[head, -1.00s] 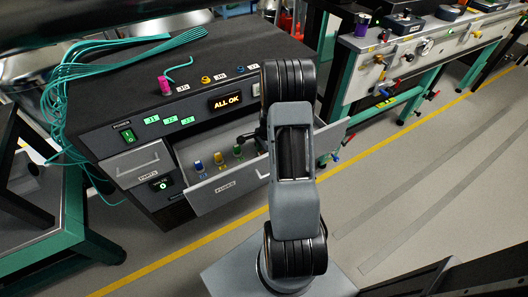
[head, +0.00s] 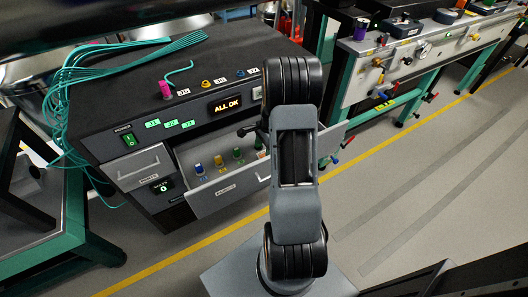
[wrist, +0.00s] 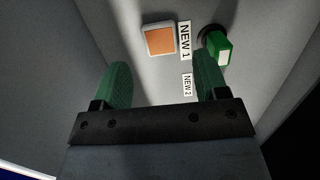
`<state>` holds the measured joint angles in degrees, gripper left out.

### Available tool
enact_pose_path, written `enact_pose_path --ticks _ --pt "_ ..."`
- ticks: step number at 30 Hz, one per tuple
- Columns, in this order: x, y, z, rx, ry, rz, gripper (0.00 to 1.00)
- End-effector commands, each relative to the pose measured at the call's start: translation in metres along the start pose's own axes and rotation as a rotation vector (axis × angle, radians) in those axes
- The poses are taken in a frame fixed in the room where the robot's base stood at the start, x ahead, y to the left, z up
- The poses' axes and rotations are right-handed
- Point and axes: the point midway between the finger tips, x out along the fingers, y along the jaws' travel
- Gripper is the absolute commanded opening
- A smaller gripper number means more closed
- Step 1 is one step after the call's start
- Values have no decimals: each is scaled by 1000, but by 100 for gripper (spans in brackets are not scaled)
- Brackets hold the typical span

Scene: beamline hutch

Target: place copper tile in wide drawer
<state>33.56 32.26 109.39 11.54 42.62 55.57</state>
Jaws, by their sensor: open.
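The copper tile (wrist: 159,40), an orange square in a pale frame, lies on the grey drawer floor beside the "NEW 1" label in the wrist view. My gripper (wrist: 161,78) is open and empty, its green fingers apart. The tile is beyond the fingertips, between their lines, and apart from them. In the head view, the wide drawer (head: 230,189) is pulled open at the front of the black console. My gripper is over its right part, mostly hidden behind my arm.
A green fuse-like piece (wrist: 217,48) stands close to the right finger. Blue (head: 198,168), yellow (head: 218,161) and green (head: 237,154) pieces stand in the drawer. A smaller shut drawer (head: 139,166) is to its left. Teal cables (head: 72,95) drape over the console's left side.

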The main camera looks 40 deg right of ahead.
Motion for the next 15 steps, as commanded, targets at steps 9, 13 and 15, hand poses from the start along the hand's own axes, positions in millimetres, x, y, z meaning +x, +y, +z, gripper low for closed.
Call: enact_pose_path --ticks 9,13,15 --pt "-55 0 0 1 2 -3 67" --pt "-67 0 1 -6 2 -2 67" --pt "-76 0 9 -49 9 -6 67"
